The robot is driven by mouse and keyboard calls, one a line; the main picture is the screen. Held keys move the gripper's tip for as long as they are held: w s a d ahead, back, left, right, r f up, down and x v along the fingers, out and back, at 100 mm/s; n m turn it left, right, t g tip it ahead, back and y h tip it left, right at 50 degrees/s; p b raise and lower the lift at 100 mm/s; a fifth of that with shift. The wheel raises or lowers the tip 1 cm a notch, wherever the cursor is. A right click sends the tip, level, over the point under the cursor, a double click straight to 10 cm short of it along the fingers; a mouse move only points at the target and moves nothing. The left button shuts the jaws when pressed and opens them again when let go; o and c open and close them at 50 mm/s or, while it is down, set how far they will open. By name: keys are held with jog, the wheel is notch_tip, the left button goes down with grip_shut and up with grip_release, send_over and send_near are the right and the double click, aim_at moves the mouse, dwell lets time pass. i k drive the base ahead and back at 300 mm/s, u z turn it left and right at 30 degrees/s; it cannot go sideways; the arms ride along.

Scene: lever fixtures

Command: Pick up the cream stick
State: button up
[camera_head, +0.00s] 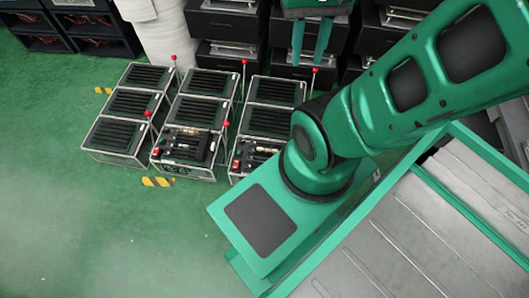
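A small pale cream-coloured piece (188,132) shows among dark parts in the front section of the middle fixture. It may be the cream stick, but it is too small to be sure. Another small light piece (267,149) shows in the front section of the right fixture, partly beside my arm. My gripper (309,60) is at the top of the view with its two green fingers apart and nothing between them. It is well away from both light pieces.
Three rows of slotted black fixtures (119,135) stand on the green floor, with red-knobbed levers (226,124) sticking up. Black drawer units (223,24) and a white roll (163,38) stand behind. A grey-topped green bench (420,235) is at right. Floor at lower left is clear.

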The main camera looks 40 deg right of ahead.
aim_at(261, 150)
jog(key=z, duration=0.05)
jog(key=k, duration=0.9)
jog(key=z, duration=0.45)
jog(key=i, duration=0.5)
jog(key=u, duration=0.05)
